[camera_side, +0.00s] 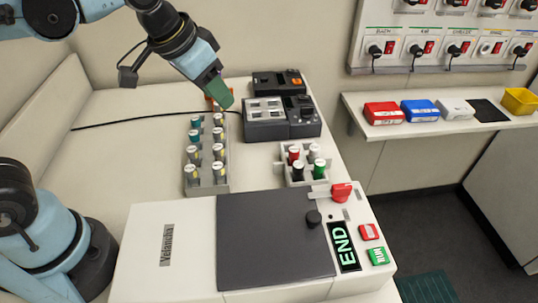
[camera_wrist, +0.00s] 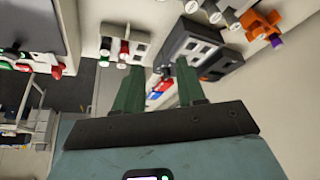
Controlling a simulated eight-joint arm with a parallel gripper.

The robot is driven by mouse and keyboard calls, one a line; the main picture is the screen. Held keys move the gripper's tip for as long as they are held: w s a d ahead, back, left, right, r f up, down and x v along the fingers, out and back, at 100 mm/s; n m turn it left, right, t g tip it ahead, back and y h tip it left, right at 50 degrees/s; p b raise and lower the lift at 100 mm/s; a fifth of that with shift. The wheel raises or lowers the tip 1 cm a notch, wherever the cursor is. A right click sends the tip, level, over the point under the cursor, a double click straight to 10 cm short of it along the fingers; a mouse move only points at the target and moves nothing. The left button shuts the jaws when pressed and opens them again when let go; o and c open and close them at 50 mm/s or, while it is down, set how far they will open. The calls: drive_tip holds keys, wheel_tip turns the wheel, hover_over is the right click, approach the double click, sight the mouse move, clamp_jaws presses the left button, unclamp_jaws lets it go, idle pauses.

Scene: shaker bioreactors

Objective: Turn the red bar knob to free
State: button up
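The red bar knob (camera_side: 341,192) sits on the white top of the Yelamtha-labelled machine (camera_side: 170,275), behind the green END display (camera_side: 343,246). A red shape at the left of the wrist view (camera_wrist: 57,70) looks like the same knob, seen from an odd angle. My gripper (camera_side: 219,95) has green fingers and is high above the back of the bench, well behind and left of the knob. In the wrist view the two fingers (camera_wrist: 160,75) stand apart with nothing between them. The gripper is open and does not touch the knob.
A black round knob (camera_side: 313,218), a red button (camera_side: 369,232) and a green button (camera_side: 378,256) are near the red knob. A rack of red, green, black and white-capped vials (camera_side: 302,163) stands behind it. A vial rack (camera_side: 207,150) and dark device (camera_side: 265,125) lie below my gripper.

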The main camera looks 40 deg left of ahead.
drive_tip(key=w+d+r+m+g, duration=0.1)
drive_tip(key=w+d+r+m, duration=0.1)
drive_tip(key=d, duration=0.4)
drive_tip(key=w+d+r+m+g, duration=0.1)
drive_tip(key=w+d+r+g, duration=0.1)
drive_tip(key=d, duration=0.3)
drive_tip(key=m+g+y, duration=0.1)
drive_tip(key=m+g, duration=0.1)
drive_tip(key=m, duration=0.2)
hover_over(343, 185)
wheel_tip(343, 185, down, 13)
clamp_jaws()
